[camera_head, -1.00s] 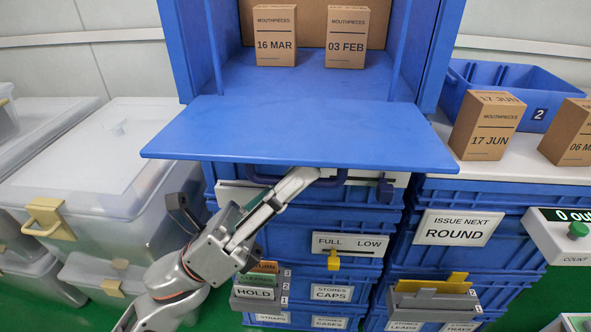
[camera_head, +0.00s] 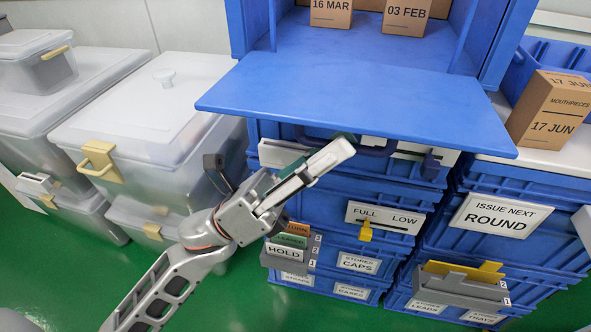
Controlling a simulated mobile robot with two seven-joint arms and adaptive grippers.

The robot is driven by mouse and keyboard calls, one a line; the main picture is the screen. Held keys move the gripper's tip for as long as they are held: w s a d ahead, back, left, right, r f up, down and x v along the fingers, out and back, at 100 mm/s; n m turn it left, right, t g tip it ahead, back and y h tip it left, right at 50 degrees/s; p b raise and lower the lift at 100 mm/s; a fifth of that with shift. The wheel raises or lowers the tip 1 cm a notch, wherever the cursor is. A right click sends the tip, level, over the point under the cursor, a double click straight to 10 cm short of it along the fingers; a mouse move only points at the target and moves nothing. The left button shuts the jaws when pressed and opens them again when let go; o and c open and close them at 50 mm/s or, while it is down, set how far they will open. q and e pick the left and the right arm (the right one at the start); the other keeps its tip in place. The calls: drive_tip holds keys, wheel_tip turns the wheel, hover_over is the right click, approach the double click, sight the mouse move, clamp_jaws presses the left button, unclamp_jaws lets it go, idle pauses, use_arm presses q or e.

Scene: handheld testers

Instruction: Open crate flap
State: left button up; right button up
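The crate flap (camera_head: 350,102) is a flat blue panel. It stands out roughly level from the lower edge of the blue crate's opening (camera_head: 360,50), and the opening is uncovered. My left gripper (camera_head: 276,158) is open just below the flap's front edge, with one long grey finger reaching up to the right and a dark finger apart on the left. I see nothing between its fingers. Whether a fingertip touches the flap's underside, I cannot tell. My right gripper is not in view.
Cartons (camera_head: 405,14) stand inside the crate. Blue drawers (camera_head: 350,222) with labels and card holders lie below the flap. Clear lidded bins (camera_head: 140,110) stand on the left. Another carton (camera_head: 552,112) is on the white top at right. Green floor is free at lower left.

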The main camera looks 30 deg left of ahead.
use_arm(q)
drive_tip(key=v, duration=1)
